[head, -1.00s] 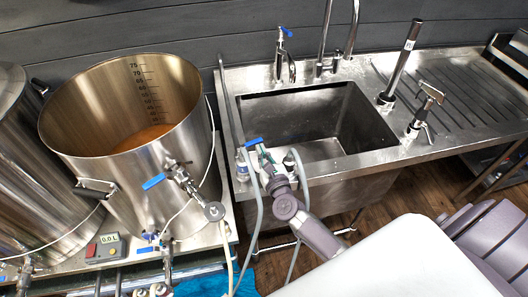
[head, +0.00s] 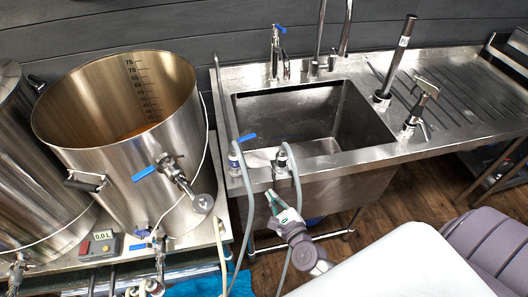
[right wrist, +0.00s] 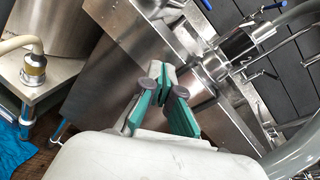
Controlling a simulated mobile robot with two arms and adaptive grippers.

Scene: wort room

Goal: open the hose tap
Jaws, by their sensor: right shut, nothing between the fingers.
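A blue-levered tap (head: 236,152) with a grey hose stands at the sink's front left edge in the head view. Its blue lever (head: 247,137) points up to the right. A second hose fitting (head: 282,160) stands just right of it. My right gripper (head: 272,194) is in front of the sink, below these fittings and apart from the lever. In the right wrist view its green fingers (right wrist: 168,76) are shut and empty, with a dark hose fitting (right wrist: 238,45) beyond to the right. My left gripper is not in view.
The steel sink (head: 385,150) is behind the fittings, with another blue-levered tap (head: 276,48) at its back. A large steel pot (head: 100,165) with a blue-handled valve (head: 144,174) stands left. Grey hoses (head: 249,200) hang close around my right gripper.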

